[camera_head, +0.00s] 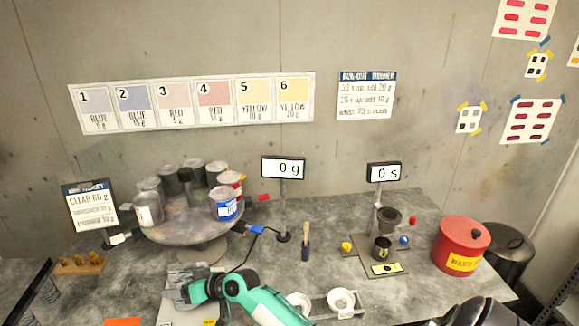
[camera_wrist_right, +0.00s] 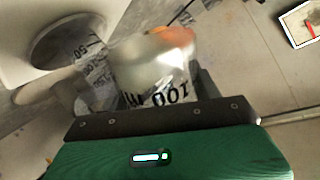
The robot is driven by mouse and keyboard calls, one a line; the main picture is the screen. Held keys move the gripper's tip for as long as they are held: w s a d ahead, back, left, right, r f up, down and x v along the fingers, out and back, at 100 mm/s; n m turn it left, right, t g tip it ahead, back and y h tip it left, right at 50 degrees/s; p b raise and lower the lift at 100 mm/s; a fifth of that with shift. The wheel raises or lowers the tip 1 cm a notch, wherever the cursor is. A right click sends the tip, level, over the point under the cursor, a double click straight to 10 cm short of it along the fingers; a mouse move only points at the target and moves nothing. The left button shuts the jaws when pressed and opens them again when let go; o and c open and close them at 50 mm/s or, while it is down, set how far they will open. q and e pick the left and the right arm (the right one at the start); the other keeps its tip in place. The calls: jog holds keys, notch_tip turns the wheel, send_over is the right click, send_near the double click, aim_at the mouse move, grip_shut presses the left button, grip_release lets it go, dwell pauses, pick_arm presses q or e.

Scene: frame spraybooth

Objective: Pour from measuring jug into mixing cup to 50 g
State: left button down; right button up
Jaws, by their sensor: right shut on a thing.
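My right gripper (camera_head: 186,277) is at the front left of the bench in the head view, low over a white plate (camera_head: 175,308). In the right wrist view it is shut on a clear vessel marked "100" (camera_wrist_right: 155,85), which looks like the measuring jug. A second clear surface marked "50" (camera_wrist_right: 88,62) shows beside it; I cannot tell whether this is the mixing cup. The gripper hides both in the head view, and any contents are unclear. The scale display (camera_head: 284,168) reads 0 g. My left gripper is not in view.
A turntable (camera_head: 160,232) with several paint cans stands behind the gripper. A brush in a holder (camera_head: 305,245) is at mid-bench. A tray with white round items (camera_head: 320,303) lies right of my forearm. A red waste can (camera_head: 460,245) stands at the right.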

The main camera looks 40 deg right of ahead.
dwell(0.5)
dwell(0.4)
jog(key=shift+w+r+p, duration=0.1)
jog(key=shift+r+p, duration=0.05)
jog(key=shift+p, duration=0.35)
jog(key=shift+d+m+g+p, duration=0.1)
jog(key=shift+m+g+p, duration=0.3)
jog(key=shift+g+p, duration=0.15)
jog(key=shift+w, duration=0.15)
jog(key=shift+f, duration=0.25)
jog(key=shift+r, duration=0.1)
